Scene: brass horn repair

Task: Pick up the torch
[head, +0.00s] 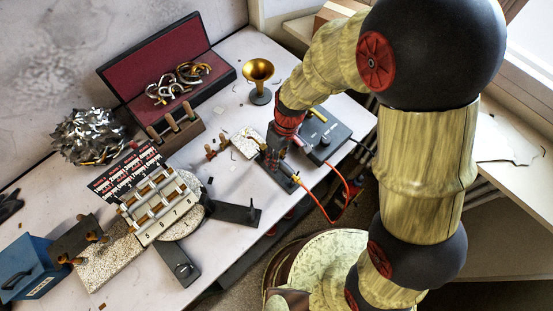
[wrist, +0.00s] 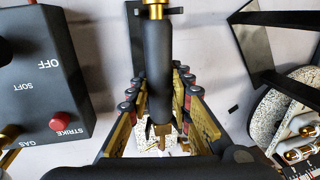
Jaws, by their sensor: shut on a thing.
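The torch (wrist: 158,75) is a black cylinder with a brass end. In the wrist view it lies lengthwise between the two fingers of my gripper (wrist: 157,98), which are closed on it from both sides. In the head view my gripper (head: 277,150) points down over a dark base plate (head: 284,183) on the bench; the torch is mostly hidden there by the gripper. I cannot tell whether the torch still touches the plate. An orange hose (head: 312,196) runs from beside the gripper and loops over the bench edge.
A black control box (head: 335,137) with OFF, SOFT and STRIKE labels stands close right of the gripper. A brass bell (head: 258,74) stands behind. Left are an open red-lined case (head: 160,62), a numbered rack (head: 160,207), metal scraps (head: 88,135) and a blue box (head: 28,268).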

